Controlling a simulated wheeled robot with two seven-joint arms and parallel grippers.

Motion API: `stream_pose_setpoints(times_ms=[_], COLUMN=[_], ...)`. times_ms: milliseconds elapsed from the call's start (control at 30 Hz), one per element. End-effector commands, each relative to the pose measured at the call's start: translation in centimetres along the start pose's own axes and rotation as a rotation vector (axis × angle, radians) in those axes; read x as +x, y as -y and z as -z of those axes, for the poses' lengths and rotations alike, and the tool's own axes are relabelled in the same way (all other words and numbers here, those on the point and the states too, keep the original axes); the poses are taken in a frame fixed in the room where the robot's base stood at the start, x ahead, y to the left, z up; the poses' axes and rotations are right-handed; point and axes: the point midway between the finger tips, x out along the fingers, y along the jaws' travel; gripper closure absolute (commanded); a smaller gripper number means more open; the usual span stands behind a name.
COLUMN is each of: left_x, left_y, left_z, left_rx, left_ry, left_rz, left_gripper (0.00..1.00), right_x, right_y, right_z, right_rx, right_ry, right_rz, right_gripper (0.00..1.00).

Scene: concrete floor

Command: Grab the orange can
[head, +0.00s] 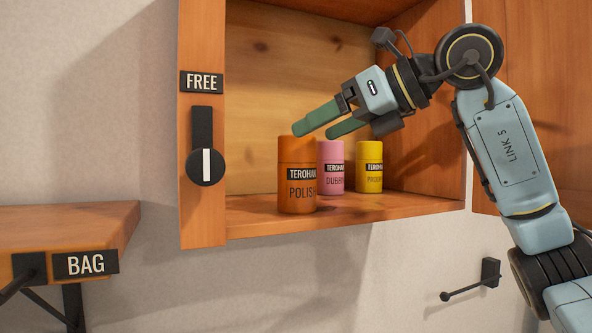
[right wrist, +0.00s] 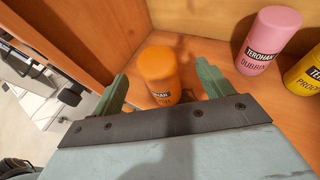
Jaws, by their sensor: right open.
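The orange can (head: 297,188), with a dark label band, stands upright on the shelf of the wooden cabinet, near its left front. My right gripper (head: 314,130) reaches in from the right, with its green fingers at the height of the can's top. In the right wrist view the orange can (right wrist: 161,76) shows between the two spread fingers (right wrist: 160,88), beyond the gripper's dark edge, which hides part of its base. The right gripper is open and nothing is held. I do not see my left gripper.
A pink can (head: 331,172) and a yellow can (head: 369,170) stand right of the orange can. The cabinet's left side panel (head: 203,222) carries a black knob (head: 206,167). A wooden shelf marked BAG (head: 75,222) is at lower left, and a wall hook (head: 488,273) lower right.

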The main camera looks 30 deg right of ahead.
Motion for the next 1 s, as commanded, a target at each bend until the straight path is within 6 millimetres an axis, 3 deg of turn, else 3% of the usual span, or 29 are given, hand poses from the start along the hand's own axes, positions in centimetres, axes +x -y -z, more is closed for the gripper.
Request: stream_pose_setpoints(times_ms=[233, 433, 700, 1000], left_x=[-1.2, -1.9, -1.8, -1.8], left_y=[0.5, 0.4, 0.3, 0.3], left_z=[3.3, 3.0, 1.9, 1.9], left_rx=[0.0, -0.001, -0.001, -0.001], left_ry=[-0.051, -0.045, -0.029, -0.027], left_rz=[0.006, 0.005, 0.003, 0.003], left_gripper=[0.64, 0.64, 0.64, 0.64], right_x=[2.6, 5.1, 5.4, 5.4], right_y=[-0.5, -0.5, -0.5, -0.5], right_z=[-0.2, -0.2, -0.1, -0.1], right_rx=[-0.001, 0.0, -0.001, -0.001], right_ry=[-0.004, 0.0, 0.001, 0.001], right_rz=[-0.001, -0.001, 0.0, 0.0], right_gripper=[0.21, 0.21, 0.21, 0.59])
